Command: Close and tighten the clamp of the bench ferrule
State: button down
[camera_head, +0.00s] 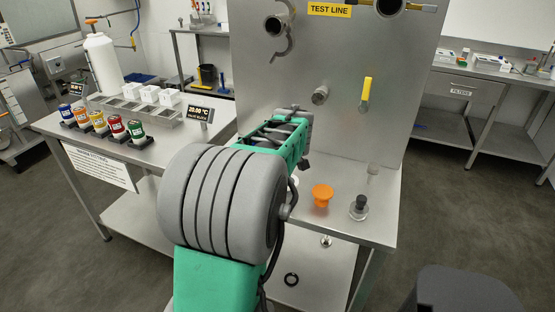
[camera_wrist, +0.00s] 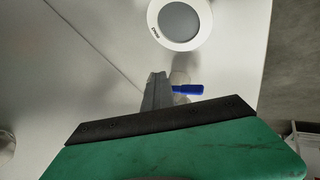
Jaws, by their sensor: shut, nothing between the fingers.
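In the wrist view my gripper (camera_wrist: 154,92) shows as grey fingers, shut and empty, beyond my green and black hand. A blue handle-like part (camera_wrist: 188,89) lies just right of the fingertips. A pale round form (camera_wrist: 179,79) shows behind it, partly hidden by the fingers; I cannot tell whether it is the bench ferrule or its clamp, or whether the fingers touch it. In the head view my arm reaches over the steel bench (camera_head: 345,228) and hides the fingertips. Whether the clamp is open or closed cannot be made out.
A white round piece with a grey centre (camera_wrist: 180,22) lies beyond the fingers. An orange cup-shaped piece (camera_head: 321,195), a black-topped piece (camera_head: 358,207) and a clear piece (camera_head: 372,173) stand right of my arm. The steel panel (camera_head: 270,75) rises behind, with a yellow handle (camera_head: 367,92).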

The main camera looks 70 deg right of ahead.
jog(key=shift+a+b, duration=0.2)
jog(key=shift+b, duration=0.15)
jog(key=a+b, duration=0.1)
jog(key=a, duration=0.2)
jog(key=shift+w+a+f+b, duration=0.2)
jog(key=shift+a+b, duration=0.1)
jog(key=shift+b, duration=0.1)
jog(key=s+d+v, duration=0.1)
jog(key=v, duration=0.9)
jog(key=w+a+f+n+t+y+p, duration=0.15)
jog(key=w+a+y+p, duration=0.25)
jog(key=w+a, duration=1.75)
jog(key=a+f+n+g+y+p, duration=0.1)
jog(key=a+f, duration=0.1)
jog(key=a, duration=1.1)
jog(key=a+f+n+y+p, duration=0.1)
jog(key=a+f+p, duration=0.1)
jog(key=a, duration=1.1)
jog(key=shift+s+f+g+y+p, duration=0.25)
jog(key=shift+f+g+y+p, duration=0.1)
jog(key=shift+f, duration=0.1)
